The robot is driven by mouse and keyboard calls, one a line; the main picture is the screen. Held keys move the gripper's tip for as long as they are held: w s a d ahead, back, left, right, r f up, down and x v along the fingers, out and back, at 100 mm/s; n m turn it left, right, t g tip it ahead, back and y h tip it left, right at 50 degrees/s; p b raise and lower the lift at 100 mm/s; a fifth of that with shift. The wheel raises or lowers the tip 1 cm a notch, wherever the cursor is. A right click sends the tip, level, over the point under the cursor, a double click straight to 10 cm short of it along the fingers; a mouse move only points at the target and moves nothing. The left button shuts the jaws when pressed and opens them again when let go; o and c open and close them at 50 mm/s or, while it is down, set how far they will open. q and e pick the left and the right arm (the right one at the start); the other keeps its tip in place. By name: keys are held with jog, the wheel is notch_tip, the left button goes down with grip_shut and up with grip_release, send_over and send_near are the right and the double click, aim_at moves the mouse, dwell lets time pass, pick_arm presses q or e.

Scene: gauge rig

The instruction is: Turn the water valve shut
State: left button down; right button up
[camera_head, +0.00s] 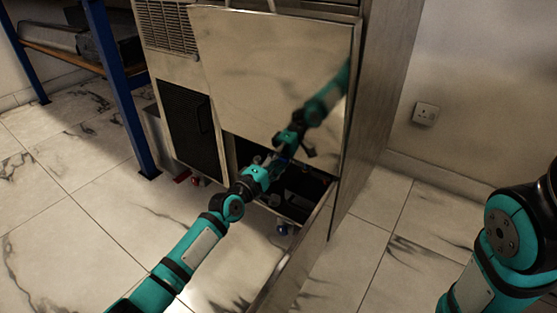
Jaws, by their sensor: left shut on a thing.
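My left gripper (282,156) reaches to the low opening (308,187) in the front of the steel cabinet (270,75). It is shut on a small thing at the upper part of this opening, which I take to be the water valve. The fingers and the dark interior hide most of it, so its handle angle cannot be told. My right arm stands at the right edge of the picture, and its gripper is out of view.
The shiny panel above the opening mirrors my left arm. A black grille (187,128) is left of the opening. A blue-legged shelf (120,85) stands at the left. A wall socket (426,114) is at the right. The tiled floor (65,235) at left is clear.

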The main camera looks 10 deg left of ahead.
pick_arm(q)
jog(key=c, duration=1.3)
grip_release()
jog(key=shift+f, duration=0.1)
